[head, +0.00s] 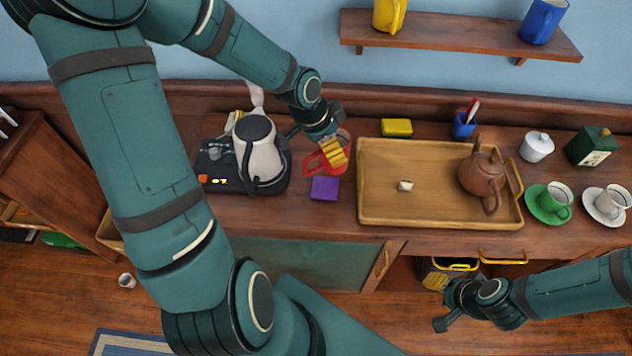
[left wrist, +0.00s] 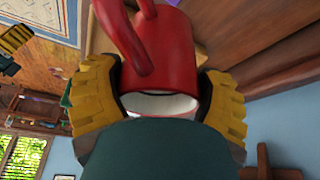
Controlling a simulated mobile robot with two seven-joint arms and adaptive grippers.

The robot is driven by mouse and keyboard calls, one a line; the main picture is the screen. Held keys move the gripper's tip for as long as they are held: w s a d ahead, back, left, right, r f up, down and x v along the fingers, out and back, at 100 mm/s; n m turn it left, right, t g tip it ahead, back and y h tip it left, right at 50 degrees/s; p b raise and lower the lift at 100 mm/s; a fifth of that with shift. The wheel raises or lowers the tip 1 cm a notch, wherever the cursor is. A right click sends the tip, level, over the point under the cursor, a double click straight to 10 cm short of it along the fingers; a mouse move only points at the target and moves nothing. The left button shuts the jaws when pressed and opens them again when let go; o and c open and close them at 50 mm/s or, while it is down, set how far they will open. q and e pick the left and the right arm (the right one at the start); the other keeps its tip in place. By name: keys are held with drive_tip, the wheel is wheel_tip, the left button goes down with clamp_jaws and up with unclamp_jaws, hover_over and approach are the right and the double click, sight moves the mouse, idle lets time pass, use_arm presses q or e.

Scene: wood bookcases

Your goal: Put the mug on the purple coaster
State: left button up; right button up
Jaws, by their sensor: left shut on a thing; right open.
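A red mug (head: 312,163) is held by my left gripper (head: 333,152) just behind the purple coaster in the head view. The left wrist view shows the mug (left wrist: 165,55) between the yellow ribbed pads, its white inside facing the camera and its handle at upper left. The purple coaster (head: 324,188) lies flat and bare on the counter, between the kettle and the tray. I cannot tell whether the mug touches the counter. My right gripper (head: 446,304) is open and empty, low in front of the counter at right.
A white kettle (head: 258,150) on a black base stands close left of the coaster. A wooden tray (head: 400,212) with a brown teapot (head: 483,172) lies to the right. A yellow sponge (head: 397,127) is behind. Green (head: 549,203) and white (head: 607,204) cups stand at far right.

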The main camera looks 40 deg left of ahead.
sight(324, 161)
use_arm(q)
drive_tip(key=shift+s+a+f, duration=0.35)
drive_tip(key=shift+s+a, duration=0.05)
drive_tip(key=shift+a, duration=0.2)
drive_tip(key=shift+m, duration=0.3)
wheel_tip(324, 161, down, 6)
drive_tip(key=shift+r+b, duration=0.25)
drive_tip(key=shift+b, duration=0.7)
drive_tip(key=shift+f+b, duration=0.75)
drive_tip(key=shift+f, duration=1.6)
drive_tip(key=shift+s+r, duration=0.1)
drive_tip(key=o, duration=1.2)
drive_tip(key=shift+a, duration=0.1)
drive_tip(key=shift+r, duration=0.1)
drive_tip(key=p+v, duration=0.6)
drive_tip(key=v, duration=0.5)
drive_tip(key=shift+s+a+r, duration=0.1)
drive_tip(key=shift+s+r, duration=0.05)
drive_tip(key=shift+r, duration=0.2)
